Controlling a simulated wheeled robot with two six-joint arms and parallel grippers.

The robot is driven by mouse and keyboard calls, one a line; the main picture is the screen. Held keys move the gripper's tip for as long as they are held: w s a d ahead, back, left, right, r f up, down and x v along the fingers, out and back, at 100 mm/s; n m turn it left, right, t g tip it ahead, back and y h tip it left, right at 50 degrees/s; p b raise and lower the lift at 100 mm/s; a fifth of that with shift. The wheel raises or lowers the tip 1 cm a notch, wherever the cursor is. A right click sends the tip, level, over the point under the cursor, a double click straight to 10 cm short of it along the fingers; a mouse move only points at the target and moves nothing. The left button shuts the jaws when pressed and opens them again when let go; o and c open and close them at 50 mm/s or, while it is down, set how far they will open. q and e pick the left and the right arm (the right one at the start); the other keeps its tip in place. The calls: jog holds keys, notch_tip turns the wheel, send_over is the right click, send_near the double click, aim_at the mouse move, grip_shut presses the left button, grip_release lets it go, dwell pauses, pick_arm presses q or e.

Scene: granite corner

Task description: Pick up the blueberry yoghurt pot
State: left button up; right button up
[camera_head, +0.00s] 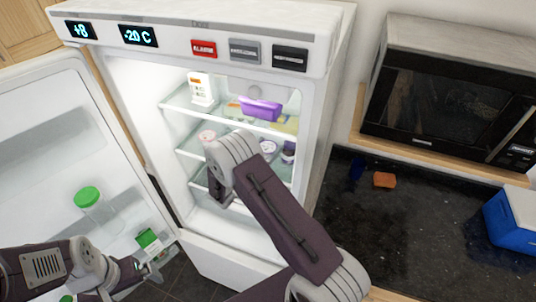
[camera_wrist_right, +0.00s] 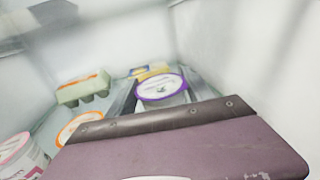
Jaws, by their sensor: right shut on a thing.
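A pot with a white lid and purple rim (camera_wrist_right: 161,87), which looks like the blueberry yoghurt, stands between the dark fingers of my right gripper (camera_wrist_right: 162,95) in the right wrist view. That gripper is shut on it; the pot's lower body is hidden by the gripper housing. In the head view my right arm reaches into the open fridge (camera_head: 316,110), and its dark wrist end (camera_head: 219,188) shows in front of the shelves. The fingertips are hidden there. My left gripper (camera_head: 152,269) is low by the fridge door, empty, its fingers apart.
An orange-rimmed pot (camera_wrist_right: 80,127), a pink-rimmed pot (camera_wrist_right: 20,155) and an egg carton (camera_wrist_right: 84,90) stand nearby. A purple box (camera_head: 261,109) and white carton (camera_head: 201,88) are on the upper shelf. The open door (camera_head: 50,150) bounds the left; the counter (camera_head: 400,230) is at right.

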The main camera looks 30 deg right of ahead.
jog(key=b+v, duration=0.6)
jog(key=v, duration=1.2)
jog(key=shift+s, duration=0.1)
